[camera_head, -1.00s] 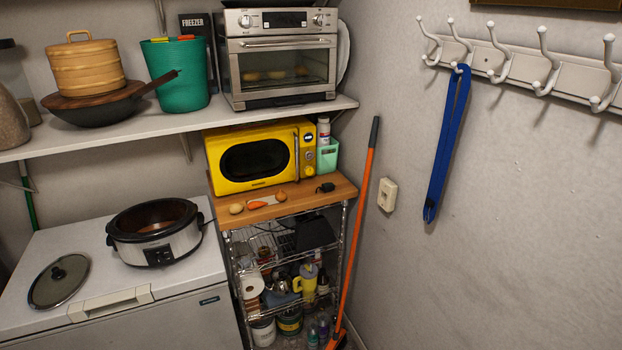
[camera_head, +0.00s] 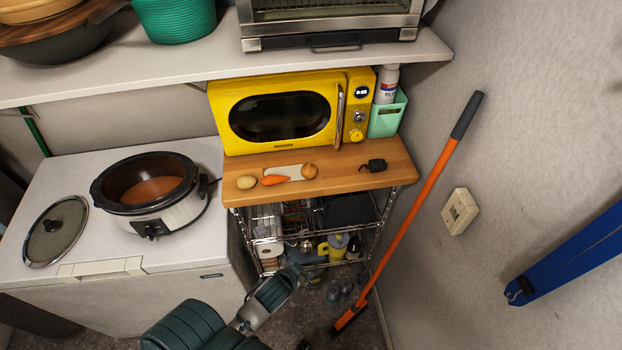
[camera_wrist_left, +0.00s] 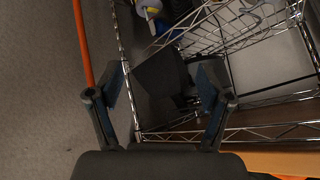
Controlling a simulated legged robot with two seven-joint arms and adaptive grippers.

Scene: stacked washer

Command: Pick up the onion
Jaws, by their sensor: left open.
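The onion (camera_head: 309,170) is small, round and orange-brown. It lies on the wooden top (camera_head: 345,170) of the wire cart, in front of the yellow microwave, at the right end of a small pale sheet. An orange carrot (camera_head: 275,180) and a pale potato (camera_head: 246,182) lie to its left. My left gripper (camera_head: 290,277) is below and in front of the wooden top, apart from the onion. In the left wrist view the left gripper (camera_wrist_left: 160,98) is open and empty, facing the wire shelves. The onion does not show there. My right gripper is not in view.
A black plug-like item (camera_head: 374,165) lies right of the onion. The yellow microwave (camera_head: 285,112) stands close behind. A slow cooker (camera_head: 155,195) sits on the white freezer at left. An orange-handled broom (camera_head: 415,205) leans at right. The wooden top's front edge is bare.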

